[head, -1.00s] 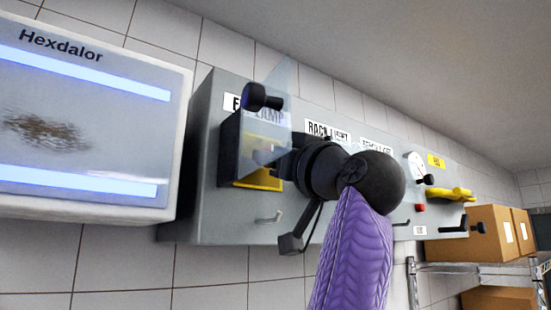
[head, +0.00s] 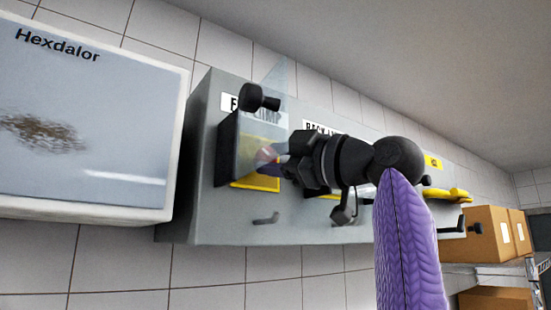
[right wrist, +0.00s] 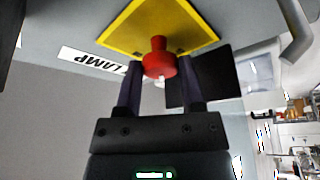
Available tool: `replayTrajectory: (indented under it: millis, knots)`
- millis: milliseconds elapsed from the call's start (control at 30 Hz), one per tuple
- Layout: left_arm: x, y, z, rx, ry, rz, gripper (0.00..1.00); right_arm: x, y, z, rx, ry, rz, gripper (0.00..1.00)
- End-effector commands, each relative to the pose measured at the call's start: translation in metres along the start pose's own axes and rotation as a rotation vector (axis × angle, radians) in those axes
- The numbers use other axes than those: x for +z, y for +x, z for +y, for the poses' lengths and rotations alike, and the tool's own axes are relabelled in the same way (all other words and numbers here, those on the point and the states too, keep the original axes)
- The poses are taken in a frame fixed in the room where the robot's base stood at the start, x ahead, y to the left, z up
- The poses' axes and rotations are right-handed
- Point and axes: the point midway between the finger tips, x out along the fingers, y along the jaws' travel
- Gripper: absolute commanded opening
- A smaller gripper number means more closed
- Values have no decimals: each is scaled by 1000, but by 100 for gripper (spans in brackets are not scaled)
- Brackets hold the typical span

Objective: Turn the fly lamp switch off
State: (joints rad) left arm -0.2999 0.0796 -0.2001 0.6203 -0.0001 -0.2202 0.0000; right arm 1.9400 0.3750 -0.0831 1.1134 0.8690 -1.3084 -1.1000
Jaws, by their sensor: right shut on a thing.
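The fly lamp (head: 110,170), a white box marked "Hexdalor", hangs at the left of the head view with its tubes dark. Its switch is a red knob (right wrist: 158,60) on a yellow plate (right wrist: 120,38) beside the "LAMP" label (right wrist: 90,61). My right gripper (right wrist: 157,75) is shut on the red knob, one finger on each side. In the head view the knob is mostly hidden by the gripper and a clear cover. My left gripper is in neither view.
The grey panel (head: 230,225) carries more labelled controls to the right, partly hidden by my right arm. A clear flap (head: 277,80) and a black knob (head: 258,97) stick out near the switch. Cardboard boxes (head: 487,235) stand on a rack at far right.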

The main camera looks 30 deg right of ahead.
Motion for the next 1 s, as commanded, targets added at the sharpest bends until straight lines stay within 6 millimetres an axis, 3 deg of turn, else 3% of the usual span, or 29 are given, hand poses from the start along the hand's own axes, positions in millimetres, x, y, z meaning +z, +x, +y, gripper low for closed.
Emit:
replayTrajectory:
  millis: [500,1000]
  knots:
    - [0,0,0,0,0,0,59,-2,0,4,-168,-407,2,0]
    - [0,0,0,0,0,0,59,-2,0,4,-244,-588,0,0]
